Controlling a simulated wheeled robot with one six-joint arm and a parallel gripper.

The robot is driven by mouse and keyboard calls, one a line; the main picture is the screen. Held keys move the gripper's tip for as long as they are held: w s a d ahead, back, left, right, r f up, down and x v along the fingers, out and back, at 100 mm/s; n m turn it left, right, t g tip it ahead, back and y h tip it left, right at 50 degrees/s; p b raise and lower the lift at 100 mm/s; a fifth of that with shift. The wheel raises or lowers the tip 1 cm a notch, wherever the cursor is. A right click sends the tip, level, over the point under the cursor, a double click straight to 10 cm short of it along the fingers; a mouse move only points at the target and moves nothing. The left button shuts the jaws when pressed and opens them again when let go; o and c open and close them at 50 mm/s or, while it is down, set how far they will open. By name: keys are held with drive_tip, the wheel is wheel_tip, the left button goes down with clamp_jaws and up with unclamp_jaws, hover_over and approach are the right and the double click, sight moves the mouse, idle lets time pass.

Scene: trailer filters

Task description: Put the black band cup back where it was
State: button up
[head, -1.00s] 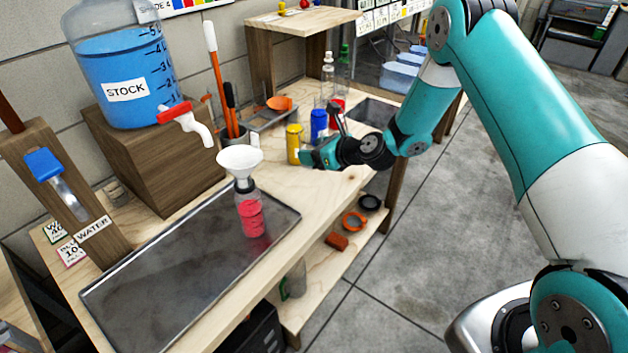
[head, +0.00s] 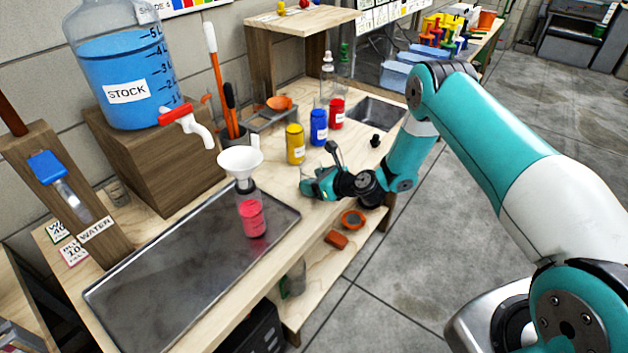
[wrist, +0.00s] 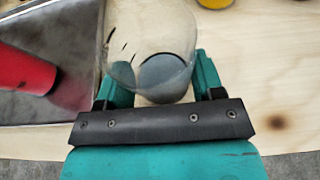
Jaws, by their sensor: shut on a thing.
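My gripper (head: 308,187) is low over the front edge of the wooden bench, right of the metal tray. In the wrist view my gripper (wrist: 160,80) has its two teal fingers on either side of a clear cup (wrist: 150,35), shut on it. A dark grey round shape shows through the cup near its lower end; I cannot make out a clear black band. In the head view the cup is hardly visible at the fingers. I cannot tell whether its base touches the bench.
A bottle of red liquid with a white funnel (head: 240,162) stands on the metal tray (head: 150,285). Yellow (head: 295,145), blue (head: 318,127) and red (head: 337,114) jars stand behind my gripper. A small black object (head: 375,140) lies to the right. Bare wood surrounds the gripper.

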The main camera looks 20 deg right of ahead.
drive_tip(key=o, duration=1.1)
drive_tip(key=shift+f, duration=0.15)
drive_tip(key=shift+c, duration=0.2)
drive_tip(key=shift+r, duration=0.2)
drive_tip(key=b+v, duration=0.2)
drive_tip(key=v, duration=0.9)
drive_tip(key=s+a+r+n+g+y, duration=0.1)
drive_tip(key=s+a+r+n+g, duration=0.3)
drive_tip(key=s+a+r+n, duration=0.45)
drive_tip(key=s+a+r+n+g+y, duration=0.1)
drive_tip(key=s+a+r+n+g, duration=0.3)
drive_tip(key=r+n, duration=0.75)
drive_tip(key=s+d+r+n+g+h, duration=0.1)
drive_tip(key=s+r+n+h, duration=0.1)
drive_tip(key=s+n, duration=0.6)
drive_tip(key=s+r+n+g+h, duration=0.1)
drive_tip(key=s+r+n+h, duration=0.2)
drive_tip(key=s+n, duration=0.5)
drive_tip(key=shift+s+d+r+g+h, duration=0.3)
drive_tip(key=shift+s+d+r+g, duration=0.1)
drive_tip(key=shift+s+r, duration=0.55)
drive_tip(key=shift+s+f, duration=0.1)
drive_tip(key=shift+f, duration=0.05)
